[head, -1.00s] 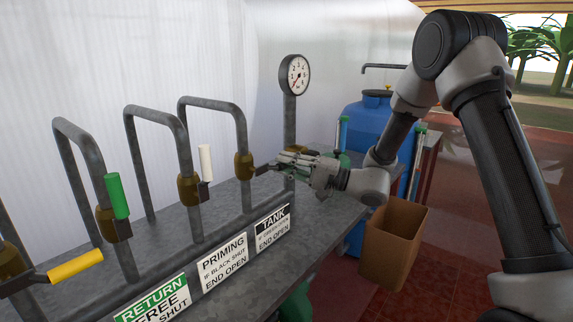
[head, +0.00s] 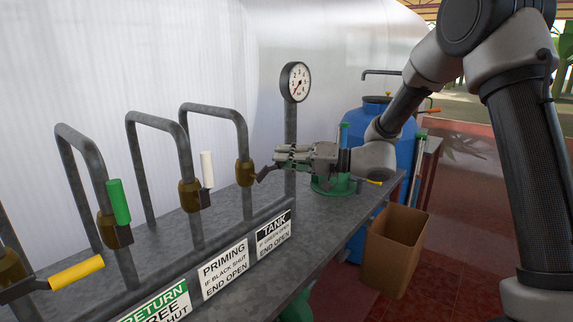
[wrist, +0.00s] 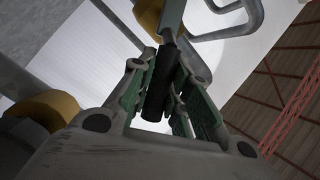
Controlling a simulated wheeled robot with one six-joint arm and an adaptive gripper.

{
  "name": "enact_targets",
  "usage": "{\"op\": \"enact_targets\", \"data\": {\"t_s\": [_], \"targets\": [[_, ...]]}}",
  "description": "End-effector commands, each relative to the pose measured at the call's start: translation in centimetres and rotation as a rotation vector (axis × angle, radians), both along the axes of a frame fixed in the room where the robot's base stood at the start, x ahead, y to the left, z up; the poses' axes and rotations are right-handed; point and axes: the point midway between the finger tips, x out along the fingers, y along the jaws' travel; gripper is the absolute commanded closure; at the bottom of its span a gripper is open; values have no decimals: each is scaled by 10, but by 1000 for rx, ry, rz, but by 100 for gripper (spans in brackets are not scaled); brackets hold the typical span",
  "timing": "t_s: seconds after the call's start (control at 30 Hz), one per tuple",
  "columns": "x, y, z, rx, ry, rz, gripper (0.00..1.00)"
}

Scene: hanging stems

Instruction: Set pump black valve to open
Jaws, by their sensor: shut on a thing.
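The black valve has a brass body (head: 245,172) on the right-most bent pipe, above the TANK sign (head: 273,232). A short lever stub (head: 265,173) sticks out to the right from the body. My gripper (head: 281,156) is at the end of this lever, coming from the right. In the wrist view the black handle (wrist: 160,84) lies between the two green-padded fingers, and my gripper is shut on it. In the head view the fingers hide most of the handle. The TANK sign's small lines read "if green open" and "end open".
To the left stand valves with a white handle (head: 207,169) and a green handle (head: 119,201), both upright, and a yellow handle (head: 76,272) sticking out sideways. A pressure gauge (head: 295,82) stands behind my gripper. A blue tank (head: 376,118) and cardboard box (head: 393,254) are right.

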Motion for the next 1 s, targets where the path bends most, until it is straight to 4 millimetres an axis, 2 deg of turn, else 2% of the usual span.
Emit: {"op": "enact_targets", "data": {"t_s": [0.5, 1.0], "targets": [[-23, 18, 31, -302, -389, 3, 100], [-49, 37, 42, -561, -720, 3, 100]]}}
